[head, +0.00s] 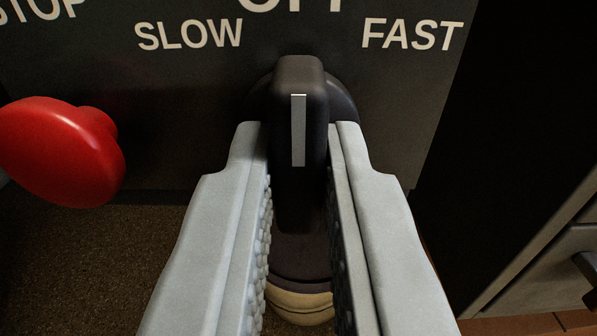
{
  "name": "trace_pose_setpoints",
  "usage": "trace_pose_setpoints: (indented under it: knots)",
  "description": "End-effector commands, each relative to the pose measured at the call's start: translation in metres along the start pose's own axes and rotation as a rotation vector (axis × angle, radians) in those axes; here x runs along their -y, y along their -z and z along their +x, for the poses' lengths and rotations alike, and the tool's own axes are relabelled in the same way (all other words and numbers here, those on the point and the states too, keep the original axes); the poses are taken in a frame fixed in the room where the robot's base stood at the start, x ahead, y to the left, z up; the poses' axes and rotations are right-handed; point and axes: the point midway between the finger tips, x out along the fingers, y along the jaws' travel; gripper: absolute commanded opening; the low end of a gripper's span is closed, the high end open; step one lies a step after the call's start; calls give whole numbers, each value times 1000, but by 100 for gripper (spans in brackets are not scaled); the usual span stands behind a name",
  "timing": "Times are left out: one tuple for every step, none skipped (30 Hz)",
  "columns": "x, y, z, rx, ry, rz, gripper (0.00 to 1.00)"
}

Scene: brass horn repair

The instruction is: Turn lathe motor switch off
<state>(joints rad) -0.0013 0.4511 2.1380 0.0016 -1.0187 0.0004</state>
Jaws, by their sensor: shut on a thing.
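The lathe motor switch (300,80) is a black rotary knob with a pale pointer line. The line stands upright and points up toward the partly cut-off OFF label (290,5). SLOW (189,35) is printed to its upper left and FAST (412,35) to its upper right. My gripper (299,145) has one grey finger on each side of the knob's grip and is shut on it. The inner pads are ridged. The lower part of the knob lies between the fingers and is dark.
A red mushroom stop button (62,150) sticks out at the left, under a STOP label. The dark panel (180,110) ends at the right. Beyond it is a cabinet with a drawer (545,270). A round dark and cream object (300,300) shows below, between the fingers.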

Motion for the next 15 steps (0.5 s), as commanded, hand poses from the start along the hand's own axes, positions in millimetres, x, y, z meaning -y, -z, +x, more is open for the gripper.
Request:
trace_pose_setpoints:
  knots:
    - [0, -1, 0, 2, 0, -2, 0]
    - [0, -1, 0, 2, 0, -2, 0]
    - [0, -1, 0, 2, 0, -3, 0]
    - [0, -1, 0, 2, 0, -3, 0]
    - [0, -1, 0, 2, 0, -2, 0]
    - [0, -1, 0, 2, 0, -2, 0]
    - [0, -1, 0, 2, 0, -2, 0]
    - [0, -1, 0, 2, 0, -2, 0]
    - [0, -1, 0, 2, 0, -2, 0]
    - [0, -1, -1, 2, 0, -2, 0]
    - [0, -1, 0, 2, 0, -2, 19]
    - [0, -1, 0, 2, 0, -2, 26]
    - [0, -1, 0, 2, 0, -2, 32]
    - [0, -1, 0, 2, 0, -2, 35]
    - [0, -1, 0, 2, 0, -1, 35]
